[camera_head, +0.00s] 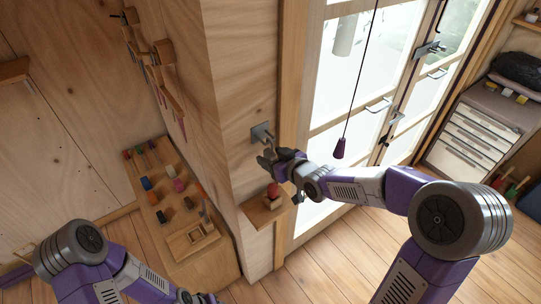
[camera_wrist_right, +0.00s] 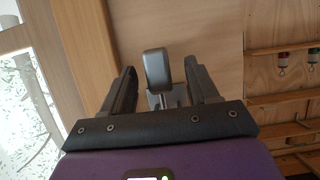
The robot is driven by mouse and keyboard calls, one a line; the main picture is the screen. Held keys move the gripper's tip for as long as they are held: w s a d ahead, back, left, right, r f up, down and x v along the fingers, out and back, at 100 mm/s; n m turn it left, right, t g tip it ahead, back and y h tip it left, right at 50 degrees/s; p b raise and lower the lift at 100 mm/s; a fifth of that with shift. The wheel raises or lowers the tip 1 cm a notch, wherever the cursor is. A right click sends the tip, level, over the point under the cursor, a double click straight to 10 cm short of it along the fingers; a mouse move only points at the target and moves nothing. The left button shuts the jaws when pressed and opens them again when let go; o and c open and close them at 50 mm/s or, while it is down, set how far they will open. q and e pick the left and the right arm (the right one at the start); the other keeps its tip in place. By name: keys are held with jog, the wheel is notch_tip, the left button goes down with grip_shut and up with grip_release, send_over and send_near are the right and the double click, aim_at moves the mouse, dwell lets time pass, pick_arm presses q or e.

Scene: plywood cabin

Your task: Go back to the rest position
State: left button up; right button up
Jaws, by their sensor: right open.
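My right gripper (camera_head: 268,157) is raised at the wooden wall beside the glazed door. It is just below a metal wall fitting (camera_head: 262,132) with a square plate and a lever. In the right wrist view the two dark fingers of my right gripper (camera_wrist_right: 159,68) are apart. The fitting's grey lever end (camera_wrist_right: 156,69) shows between them, with a gap on each side. My left arm is low at the left of the head view. Its gripper (camera_head: 197,297) is at the bottom edge, partly cut off, and its jaws are unclear.
A small wooden shelf (camera_head: 262,212) with a red round thing (camera_head: 273,190) juts out under my right gripper. A purple pull (camera_head: 339,148) hangs on a cord before the glazed door (camera_head: 330,70). A bench with colored blocks (camera_head: 205,262) stands at left.

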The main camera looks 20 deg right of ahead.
jog(key=p+v, duration=0.1)
jog(key=v, duration=0.4)
jog(key=shift+s+d+r, duration=0.1)
jog(key=shift+s+r, duration=0.05)
jog(key=shift+r, duration=0.05)
jog(key=shift+s+d, duration=0.1)
jog(key=shift+s, duration=0.4)
jog(key=s+a+f+m+g, duration=0.2)
jog(key=s+f+g, duration=0.1)
jog(key=f, duration=0.8)
jog(key=s+a+f+m+g, duration=0.2)
jog(key=s+f+g, duration=0.1)
jog(key=f, duration=0.9)
jog(key=s+a+f+m+g, duration=0.35)
jog(key=s+f+g, duration=0.25)
jog(key=s+f, duration=0.85)
notch_tip(320, 180, down, 8)
jog(key=s+b, duration=0.1)
jog(key=b, duration=0.7)
jog(key=shift+a+n, duration=0.45)
jog(key=shift+a, duration=0.05)
jog(key=shift+s, duration=0.1)
jog(key=shift+c, duration=0.3)
